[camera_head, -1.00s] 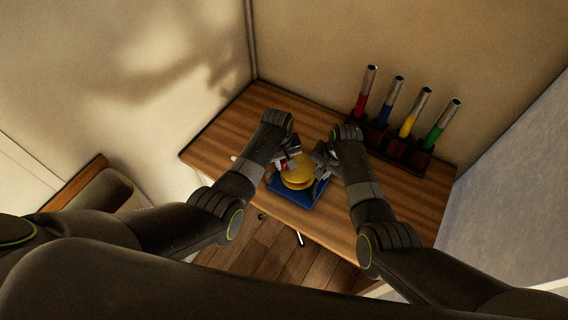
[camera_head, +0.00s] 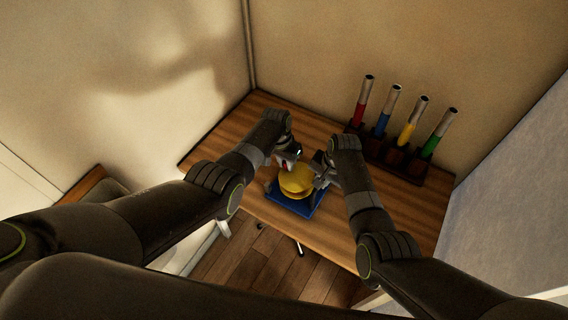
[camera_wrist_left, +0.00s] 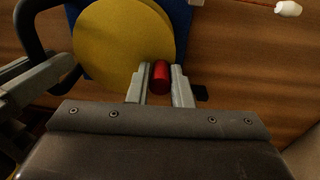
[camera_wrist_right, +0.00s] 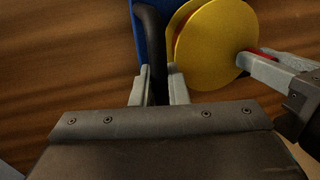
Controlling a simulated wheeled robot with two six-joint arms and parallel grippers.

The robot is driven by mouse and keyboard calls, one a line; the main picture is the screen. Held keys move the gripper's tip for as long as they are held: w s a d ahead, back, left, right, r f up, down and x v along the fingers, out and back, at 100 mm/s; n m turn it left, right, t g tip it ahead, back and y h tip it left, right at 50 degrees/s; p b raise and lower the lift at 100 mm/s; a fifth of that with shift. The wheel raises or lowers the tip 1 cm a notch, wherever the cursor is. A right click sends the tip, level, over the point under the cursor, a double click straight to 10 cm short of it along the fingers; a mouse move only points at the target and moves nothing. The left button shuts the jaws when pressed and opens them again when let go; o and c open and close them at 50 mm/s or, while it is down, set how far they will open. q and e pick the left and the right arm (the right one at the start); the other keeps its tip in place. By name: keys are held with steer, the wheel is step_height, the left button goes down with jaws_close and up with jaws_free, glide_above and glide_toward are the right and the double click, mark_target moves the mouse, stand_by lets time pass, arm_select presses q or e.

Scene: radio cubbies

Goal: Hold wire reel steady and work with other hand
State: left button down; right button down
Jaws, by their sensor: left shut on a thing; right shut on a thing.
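The wire reel (camera_head: 296,182) is a yellow spool on a blue base (camera_head: 290,204), standing on the wooden desk. Its yellow disc (camera_wrist_left: 115,45) fills much of the left wrist view and also shows in the right wrist view (camera_wrist_right: 216,45). My left gripper (camera_wrist_left: 160,82) is shut on the red knob (camera_wrist_left: 161,76) beside the disc. My right gripper (camera_wrist_right: 157,80) is shut on a black bar (camera_wrist_right: 151,45) that rises beside the blue base and spool. In the head view my left gripper (camera_head: 290,160) and right gripper (camera_head: 321,172) flank the spool.
A dark rack (camera_head: 393,158) at the back right of the desk (camera_head: 410,203) holds several tubes with red, blue, yellow and green ends. A small white object (camera_wrist_left: 288,8) lies on the desk. Walls close in behind and at the sides. The desk's right part is clear.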

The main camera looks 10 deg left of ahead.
arm_select(q)
steer(key=shift+w+d+m, duration=0.1)
steer(key=shift+w+m, duration=0.05)
steer(key=shift+m, duration=0.35)
steer(key=c, duration=1.3)
jaws_free()
step_height(320, 180, up, 12)
steer(key=a, duration=0.1)
steer(key=shift+a, duration=0.3)
steer(key=shift+f, duration=0.1)
